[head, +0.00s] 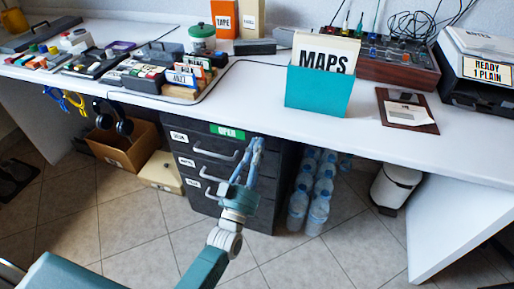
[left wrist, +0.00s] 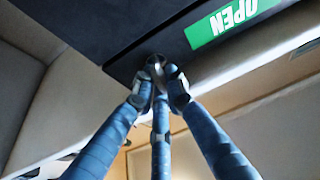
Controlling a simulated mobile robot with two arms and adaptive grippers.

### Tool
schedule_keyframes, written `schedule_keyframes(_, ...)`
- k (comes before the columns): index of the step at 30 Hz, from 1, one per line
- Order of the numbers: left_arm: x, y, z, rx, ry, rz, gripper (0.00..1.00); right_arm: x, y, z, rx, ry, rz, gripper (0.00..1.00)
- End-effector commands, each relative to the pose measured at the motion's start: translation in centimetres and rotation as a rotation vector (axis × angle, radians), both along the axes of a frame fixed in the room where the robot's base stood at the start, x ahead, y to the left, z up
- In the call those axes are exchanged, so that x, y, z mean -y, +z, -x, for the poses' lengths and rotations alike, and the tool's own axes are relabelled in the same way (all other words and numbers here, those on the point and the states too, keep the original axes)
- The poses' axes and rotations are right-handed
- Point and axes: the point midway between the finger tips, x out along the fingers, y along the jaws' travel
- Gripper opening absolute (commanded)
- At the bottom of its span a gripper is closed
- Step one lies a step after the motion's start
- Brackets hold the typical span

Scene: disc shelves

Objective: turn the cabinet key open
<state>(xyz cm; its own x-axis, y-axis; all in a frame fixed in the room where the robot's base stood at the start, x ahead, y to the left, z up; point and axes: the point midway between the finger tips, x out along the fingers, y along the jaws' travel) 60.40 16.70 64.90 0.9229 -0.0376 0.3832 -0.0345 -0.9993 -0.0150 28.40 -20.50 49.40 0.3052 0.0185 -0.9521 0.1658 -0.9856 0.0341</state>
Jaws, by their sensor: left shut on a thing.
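The dark cabinet (head: 207,170) stands under the white desk, with several labelled drawers and metal handles. A green OPEN label (head: 227,131) is on its top front; the label also shows upside down in the left wrist view (left wrist: 233,20). My left gripper (head: 257,145) reaches up to the cabinet's upper right front. In the left wrist view its blue fingers (left wrist: 160,83) are closed together on a small grey metal key (left wrist: 156,62) at the dark front's edge. The fingertips hide most of the key, so its turn angle cannot be told. My right gripper is not in view.
The white desk (head: 250,98) overhangs the cabinet. Water bottles (head: 313,195) stand close right of it. A cardboard box (head: 124,145) and a cream box (head: 161,172) stand left. A white bin (head: 395,186) is farther right. The tiled floor in front is clear.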

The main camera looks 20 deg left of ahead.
Motion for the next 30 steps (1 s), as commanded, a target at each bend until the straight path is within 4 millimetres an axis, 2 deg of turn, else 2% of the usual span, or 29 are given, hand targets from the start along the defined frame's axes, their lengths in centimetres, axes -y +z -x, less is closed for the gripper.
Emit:
schedule_keyframes(17, 0.03, -0.22, 0.03, -0.006, 0.000, 0.032, 0.00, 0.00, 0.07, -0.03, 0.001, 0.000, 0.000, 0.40)
schedule_keyframes(18, 0.03, -0.21, 0.03, -0.006, -0.001, 0.032, 0.18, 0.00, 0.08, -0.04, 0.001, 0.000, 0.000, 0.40)
schedule_keyframes(19, 0.03, -0.21, 0.02, -0.006, -0.001, 0.032, 0.20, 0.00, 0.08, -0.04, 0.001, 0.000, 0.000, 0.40)
schedule_keyframes(30, 0.00, -0.36, 0.49, -0.005, -0.001, 0.030, 0.20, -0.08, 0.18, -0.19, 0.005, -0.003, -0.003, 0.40)
